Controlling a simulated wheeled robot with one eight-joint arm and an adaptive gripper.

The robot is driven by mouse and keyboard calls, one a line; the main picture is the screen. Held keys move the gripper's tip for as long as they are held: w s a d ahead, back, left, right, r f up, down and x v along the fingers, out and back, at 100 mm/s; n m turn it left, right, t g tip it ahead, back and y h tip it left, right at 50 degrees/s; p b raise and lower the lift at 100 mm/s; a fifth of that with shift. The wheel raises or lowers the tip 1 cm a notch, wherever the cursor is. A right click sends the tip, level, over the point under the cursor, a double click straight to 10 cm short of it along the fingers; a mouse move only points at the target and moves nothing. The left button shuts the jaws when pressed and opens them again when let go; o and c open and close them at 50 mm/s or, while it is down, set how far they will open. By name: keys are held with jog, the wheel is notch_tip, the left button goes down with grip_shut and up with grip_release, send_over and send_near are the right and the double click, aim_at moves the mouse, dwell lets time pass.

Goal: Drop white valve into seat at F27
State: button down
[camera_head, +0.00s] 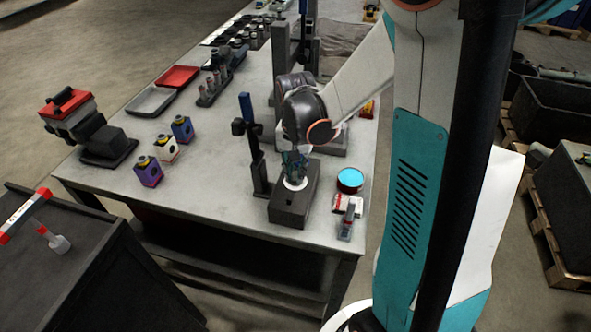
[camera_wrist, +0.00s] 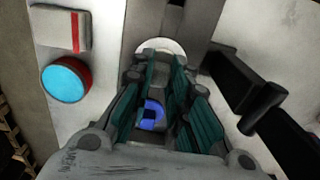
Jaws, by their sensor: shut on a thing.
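My gripper (camera_head: 294,164) points down over a dark block (camera_head: 289,211) near the front edge of the workbench. It is shut on the white valve (camera_head: 295,184), whose pale round rim shows below the fingers, at the top of the block. In the wrist view my gripper (camera_wrist: 162,75) has its fingers close together, and the white valve (camera_wrist: 160,45) shows as a pale arc beyond the fingertips. The fingers hide most of the valve. I cannot tell whether it touches the block. A dark slot shows in the block's top. No F27 marking is readable.
A dark clamp stand (camera_head: 252,150) rises just left of the block. A cyan-topped round tin (camera_head: 350,179) and a small red-and-grey item (camera_head: 346,220) sit close on the right. Purple, white and blue blocks (camera_head: 148,170) stand further left, with clear bench between.

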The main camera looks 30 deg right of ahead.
jog(key=shift+f, duration=0.25)
jog(key=c, duration=1.1)
grip_release()
jog(key=shift+o, duration=0.2)
jog(key=shift+r, duration=0.2)
jog(key=shift+r+p, duration=2.7)
jog(key=shift+r, duration=1.15)
